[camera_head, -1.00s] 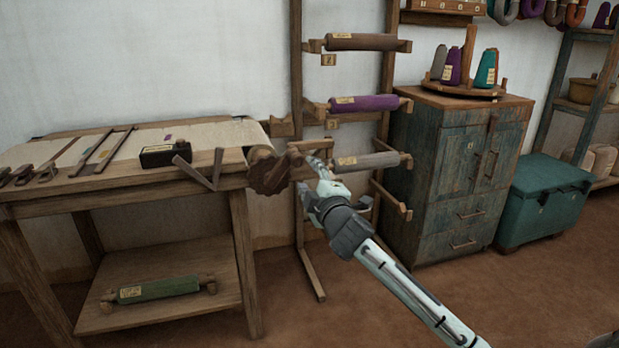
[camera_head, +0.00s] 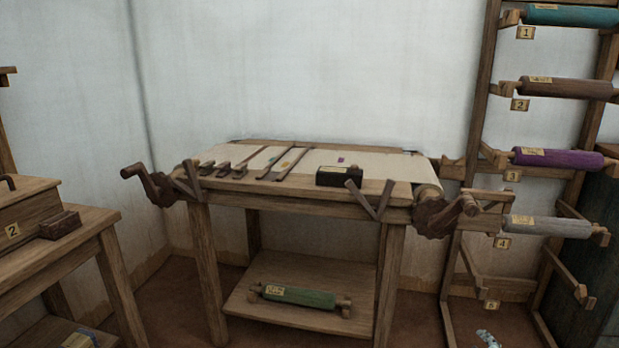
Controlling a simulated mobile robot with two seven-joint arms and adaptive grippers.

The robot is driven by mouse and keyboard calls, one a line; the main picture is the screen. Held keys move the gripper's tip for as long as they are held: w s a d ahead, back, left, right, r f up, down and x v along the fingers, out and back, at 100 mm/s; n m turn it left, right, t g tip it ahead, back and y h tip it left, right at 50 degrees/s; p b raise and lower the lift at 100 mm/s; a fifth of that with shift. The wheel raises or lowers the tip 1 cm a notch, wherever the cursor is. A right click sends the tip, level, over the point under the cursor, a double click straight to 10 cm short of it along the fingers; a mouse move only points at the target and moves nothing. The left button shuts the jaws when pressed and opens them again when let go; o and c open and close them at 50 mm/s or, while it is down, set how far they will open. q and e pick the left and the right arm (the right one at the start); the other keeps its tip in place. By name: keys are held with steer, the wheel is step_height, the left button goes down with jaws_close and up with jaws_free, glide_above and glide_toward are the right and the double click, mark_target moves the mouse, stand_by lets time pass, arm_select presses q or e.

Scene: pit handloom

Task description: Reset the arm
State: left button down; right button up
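Only a small pale tip of my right gripper (camera_head: 488,339) shows at the bottom edge, low in front of the roller rack. The rest of that arm is out of the picture, and I cannot see whether its fingers are open or shut. My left gripper is not in view.
A wooden work table (camera_head: 300,195) stands in the middle, with flat tools, a black box (camera_head: 339,177) and a crank (camera_head: 144,184). A green roller (camera_head: 298,296) lies on its lower shelf. The rack (camera_head: 482,110) at right holds several rollers. Another table (camera_head: 70,228) stands at left.

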steer(key=s+a+f+m+g+y, duration=0.1)
steer(key=s+a+f+g, duration=0.3)
steer(key=s+f, duration=0.7)
steer(key=s+a+f+m+g+y, duration=0.1)
steer(key=s+a+f+m+g, duration=0.3)
steer(key=s+f, duration=0.7)
steer(key=s, duration=0.4)
steer(key=shift+s+a+y, duration=0.2)
steer(key=shift+s+y, duration=0.1)
